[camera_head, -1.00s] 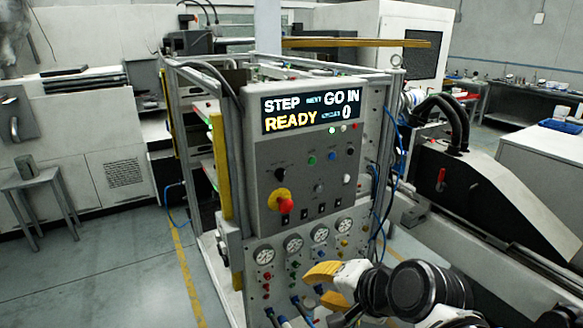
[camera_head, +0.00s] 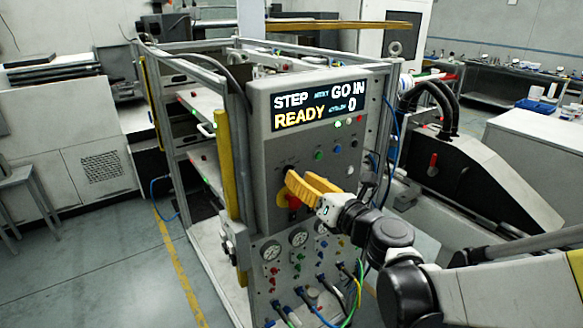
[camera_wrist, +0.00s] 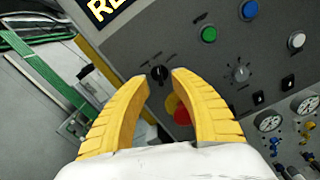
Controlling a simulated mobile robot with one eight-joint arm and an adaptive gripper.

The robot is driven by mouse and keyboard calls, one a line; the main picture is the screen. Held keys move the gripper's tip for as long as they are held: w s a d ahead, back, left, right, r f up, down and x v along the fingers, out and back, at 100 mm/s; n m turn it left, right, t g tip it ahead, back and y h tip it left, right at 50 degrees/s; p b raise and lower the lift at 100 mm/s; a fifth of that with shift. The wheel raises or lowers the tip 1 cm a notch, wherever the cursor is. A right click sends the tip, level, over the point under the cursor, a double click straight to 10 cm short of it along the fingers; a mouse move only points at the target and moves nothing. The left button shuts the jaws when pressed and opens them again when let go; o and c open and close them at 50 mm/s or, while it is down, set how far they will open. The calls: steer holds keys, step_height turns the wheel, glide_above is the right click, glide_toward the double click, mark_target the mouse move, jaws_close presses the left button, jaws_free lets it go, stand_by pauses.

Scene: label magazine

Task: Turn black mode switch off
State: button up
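The black mode switch (camera_wrist: 158,73) is a small dark rotary knob on the grey control panel (camera_head: 270,150). In the wrist view it shows between and just beyond my yellow fingertips; its exact setting is too small to read. My gripper (camera_wrist: 160,78) is open, with a fingertip on either side of the knob in that view. I cannot tell whether they touch it. In the head view my gripper (camera_head: 298,177) is at the left middle of the panel and hides most or all of the switch.
A red emergency stop (camera_wrist: 182,112) on a yellow base sits just below the switch, close to my fingers. Green (camera_wrist: 209,34) and blue (camera_wrist: 250,9) buttons and a grey knob (camera_wrist: 240,73) lie to the right. Gauges (camera_head: 298,237) and hoses are lower down.

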mark_target(291, 168)
steer(key=x, duration=0.4)
jaws_close()
